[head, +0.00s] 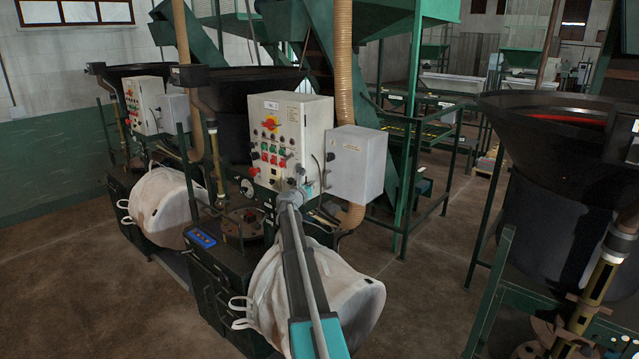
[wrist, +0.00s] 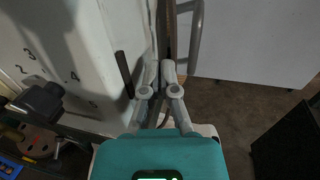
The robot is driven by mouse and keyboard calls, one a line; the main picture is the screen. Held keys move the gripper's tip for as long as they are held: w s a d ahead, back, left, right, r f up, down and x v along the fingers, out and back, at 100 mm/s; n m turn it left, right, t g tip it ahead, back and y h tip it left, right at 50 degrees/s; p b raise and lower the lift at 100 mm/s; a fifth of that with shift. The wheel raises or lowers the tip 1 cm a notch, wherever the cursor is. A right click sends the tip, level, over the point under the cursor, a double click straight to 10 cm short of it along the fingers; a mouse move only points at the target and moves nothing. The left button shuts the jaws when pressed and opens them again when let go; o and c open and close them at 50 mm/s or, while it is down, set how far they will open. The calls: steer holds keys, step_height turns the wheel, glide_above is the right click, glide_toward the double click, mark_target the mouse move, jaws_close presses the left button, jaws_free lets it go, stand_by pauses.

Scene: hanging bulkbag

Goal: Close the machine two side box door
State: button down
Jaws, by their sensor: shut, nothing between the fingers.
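The nearer machine's white control box (head: 290,135) carries colored buttons and a red-yellow switch. A grey side box (head: 355,165) is mounted at its right, its broad face toward me; I cannot tell whether its door is ajar. In the wrist view a pale flat panel (wrist: 245,40) fills the upper right, apparently part of the side box. My gripper (head: 297,187) is in front of the control box's lower right corner, left of the side box. In the wrist view its fingers (wrist: 168,72) are together and empty, near the gap between control box and panel.
A curved grey bar (wrist: 196,35) and a dark lever (wrist: 123,70) are close to the fingers. A white bulk bag (head: 345,290) hangs below my arm. A similar machine (head: 145,105) stands behind left. A black hopper (head: 560,150) stands right. Floor between is open.

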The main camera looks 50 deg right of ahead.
steer(key=a, duration=0.8)
steer(key=shift+s, duration=0.3)
steer(key=w+a+f+n+t+y+b, duration=0.15)
steer(key=a+n+t+y, duration=0.3)
steer(key=a+n, duration=0.6)
steer(key=w+a+f+n+t+y, duration=0.1)
steer(key=w+a+n+t+y, duration=0.35)
steer(key=a, duration=0.85)
steer(key=w+a+f+n+t+y+b, duration=0.15)
steer(key=a+n+y, duration=0.35)
steer(key=a+n, duration=0.65)
steer(key=s+a+f+n+g+y+b, duration=0.1)
steer(key=s+a+f+n+g+y, duration=0.25)
steer(key=s+a+f+n, duration=0.6)
steer(key=s+a+f+n+g+y, duration=0.3)
steer(key=s+a+f+n+g, duration=0.3)
steer(key=a, duration=0.6)
steer(key=s+a+f+n+g+h, duration=0.1)
steer(key=s+n+g, duration=0.1)
steer(key=s, duration=0.4)
steer(key=s+a+f+n+g+h+b, duration=0.1)
steer(key=s+f+n+g, duration=0.1)
steer(key=s, duration=0.5)
steer(key=s+a+f+n+g+h, duration=0.1)
steer(key=s+n+g, duration=0.1)
steer(key=s+n, duration=0.2)
steer(key=s, duration=0.2)
steer(key=shift+s+f+n, duration=0.2)
steer(key=shift+s+n, duration=0.1)
steer(key=shift+s, duration=0.1)
